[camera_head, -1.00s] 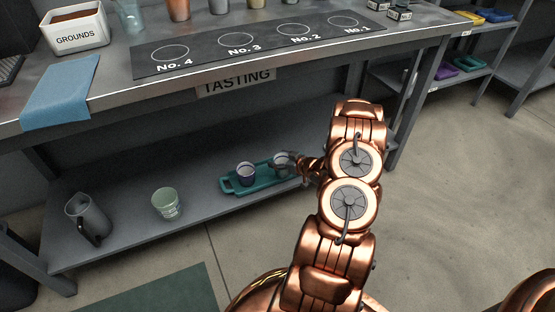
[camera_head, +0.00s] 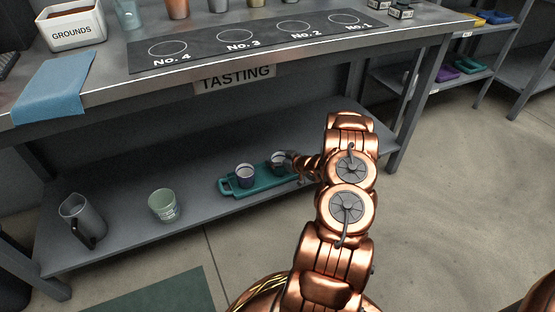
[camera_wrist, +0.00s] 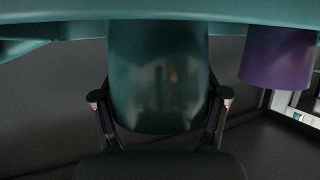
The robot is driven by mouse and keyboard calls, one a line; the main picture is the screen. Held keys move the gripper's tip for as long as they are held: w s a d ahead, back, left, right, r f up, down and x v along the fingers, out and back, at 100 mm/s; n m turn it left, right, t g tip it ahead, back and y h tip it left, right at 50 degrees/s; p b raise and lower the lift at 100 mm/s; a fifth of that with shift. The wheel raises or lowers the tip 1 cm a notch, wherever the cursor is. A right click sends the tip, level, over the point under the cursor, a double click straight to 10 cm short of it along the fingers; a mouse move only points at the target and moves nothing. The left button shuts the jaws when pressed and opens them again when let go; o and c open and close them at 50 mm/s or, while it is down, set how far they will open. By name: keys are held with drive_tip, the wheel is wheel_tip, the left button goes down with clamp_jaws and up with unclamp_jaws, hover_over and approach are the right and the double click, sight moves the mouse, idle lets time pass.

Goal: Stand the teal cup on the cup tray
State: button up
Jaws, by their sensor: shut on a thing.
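The teal cup (camera_wrist: 158,80) fills the middle of the wrist view, which shows the scene upside down. My gripper (camera_wrist: 160,100) is shut on it, one finger on each side. The teal cup tray (camera_wrist: 60,12) runs along the top edge of the wrist view, and its rim hides the cup's base. In the head view the tray (camera_head: 226,186) lies on the lower shelf. The held cup (camera_head: 279,158) is upright over its right part, with my gripper (camera_head: 290,162) coming from the right. I cannot tell whether its base touches the tray.
A purple cup (camera_wrist: 275,58) stands on the tray beside the held cup; the head view shows it too (camera_head: 245,178). A pale green cup (camera_head: 163,206) and a grey jug (camera_head: 82,220) stand farther left on the shelf (camera_head: 125,225). The tasting table (camera_head: 210,92) overhangs the shelf.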

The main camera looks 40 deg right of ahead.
drive_tip(key=o, duration=1.3)
drive_tip(key=shift+f, duration=0.1)
drive_tip(key=shift+o, duration=0.2)
